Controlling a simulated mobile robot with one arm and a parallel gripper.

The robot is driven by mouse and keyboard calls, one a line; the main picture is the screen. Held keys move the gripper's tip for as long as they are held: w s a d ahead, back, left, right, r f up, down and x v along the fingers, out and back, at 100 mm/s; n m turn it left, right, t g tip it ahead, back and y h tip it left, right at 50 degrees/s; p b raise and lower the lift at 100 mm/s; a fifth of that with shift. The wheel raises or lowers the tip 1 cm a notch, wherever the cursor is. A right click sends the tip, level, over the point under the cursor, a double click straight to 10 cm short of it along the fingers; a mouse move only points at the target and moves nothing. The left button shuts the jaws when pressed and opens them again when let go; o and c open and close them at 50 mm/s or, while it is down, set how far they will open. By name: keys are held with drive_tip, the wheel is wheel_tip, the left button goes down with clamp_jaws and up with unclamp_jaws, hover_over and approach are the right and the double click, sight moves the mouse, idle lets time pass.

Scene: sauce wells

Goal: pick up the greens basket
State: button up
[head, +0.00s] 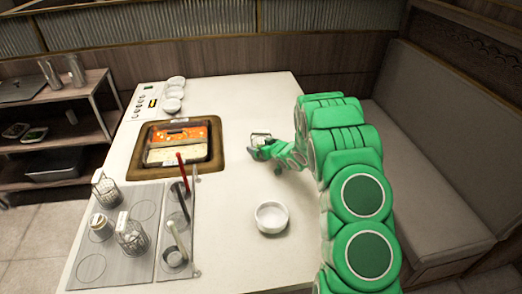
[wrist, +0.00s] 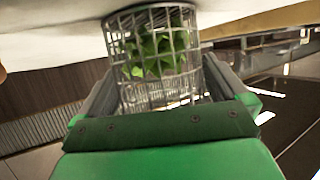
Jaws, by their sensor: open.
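The greens basket (wrist: 155,50) is a wire mesh cylinder with green leaves inside. In the wrist view it sits between the fingers of my gripper (wrist: 160,95), which are open on either side of it. In the head view the basket (head: 260,138) stands on the white table, right of the hot pot, at the tip of my gripper (head: 264,151). The fingers partly hide the basket there. I cannot tell whether either finger touches the wire.
A white bowl (head: 271,218) stands nearer. Wire baskets (head: 132,238) and ladles stand on the grey panel at left. A bench (head: 425,130) lies right.

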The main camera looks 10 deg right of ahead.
sight(261, 142)
drive_tip(key=c, duration=1)
drive_tip(key=shift+o, duration=0.2)
drive_tip(key=shift+r, duration=0.1)
wheel_tip(261, 142, up, 3)
drive_tip(key=shift+r, duration=0.2)
drive_tip(key=s+r, duration=0.4)
drive_tip(key=r, duration=0.1)
drive_tip(key=shift+s+r, duration=0.15)
drive_tip(key=shift+s, duration=0.25)
drive_tip(key=s+r, duration=0.4)
drive_tip(key=s, duration=0.5)
